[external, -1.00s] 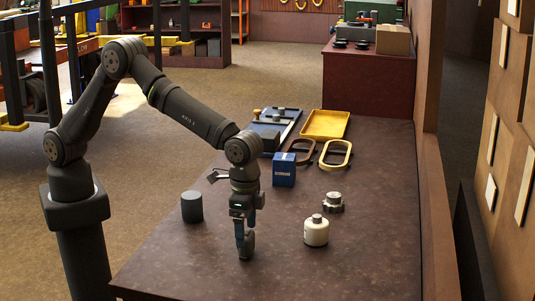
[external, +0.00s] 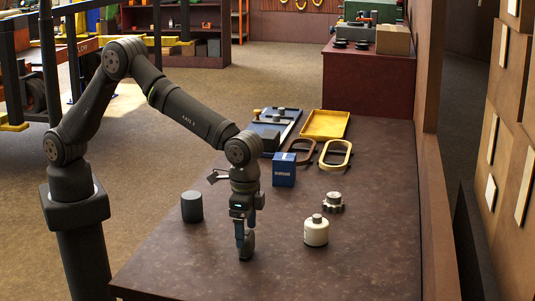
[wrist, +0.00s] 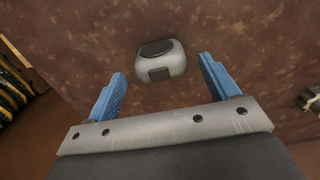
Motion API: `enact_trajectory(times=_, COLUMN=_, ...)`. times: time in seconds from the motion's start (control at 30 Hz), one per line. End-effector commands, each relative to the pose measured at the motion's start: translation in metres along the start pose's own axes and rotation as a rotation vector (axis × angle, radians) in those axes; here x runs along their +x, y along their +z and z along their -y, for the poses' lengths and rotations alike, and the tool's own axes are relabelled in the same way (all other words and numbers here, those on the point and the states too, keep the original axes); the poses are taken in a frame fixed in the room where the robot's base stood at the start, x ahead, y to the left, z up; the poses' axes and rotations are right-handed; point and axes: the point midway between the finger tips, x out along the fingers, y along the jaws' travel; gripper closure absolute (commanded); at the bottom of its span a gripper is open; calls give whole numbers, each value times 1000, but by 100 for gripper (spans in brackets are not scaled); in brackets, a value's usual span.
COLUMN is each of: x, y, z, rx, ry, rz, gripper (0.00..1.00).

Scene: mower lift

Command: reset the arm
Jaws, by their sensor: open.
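My gripper (external: 242,238) points down close above the front part of the brown worktable (external: 275,262). In the wrist view, its two blue fingers (wrist: 163,72) are spread apart. A small grey rounded object (wrist: 162,60) with a dark oval top and a dark square patch shows between and beyond the fingertips, with gaps on both sides. In the external view, this object (external: 247,246) is a dark shape at the fingertips, partly covered by them. I cannot tell whether a finger touches it.
A dark cylinder (external: 192,207) stands left of my gripper. A white bottle (external: 316,232), a metal knob-like part (external: 333,202) and a blue box (external: 284,170) stand right and behind. Further back are two oval rings (external: 336,154), a yellow tray (external: 325,125) and a blue-grey tray (external: 270,128).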

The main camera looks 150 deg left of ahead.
Motion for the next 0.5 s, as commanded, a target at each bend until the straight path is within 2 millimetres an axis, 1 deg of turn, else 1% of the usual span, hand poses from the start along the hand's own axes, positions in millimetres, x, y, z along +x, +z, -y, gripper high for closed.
enact_trajectory(times=0.17, x=18, y=1, z=0, rx=0, ry=-1, rz=3, gripper=20)
enact_trajectory(times=0.27, x=37, y=1, z=0, rx=0, ry=-1, rz=5, gripper=20)
enact_trajectory(times=0.5, x=-13, y=0, z=0, rx=0, ry=1, rz=-3, gripper=20)
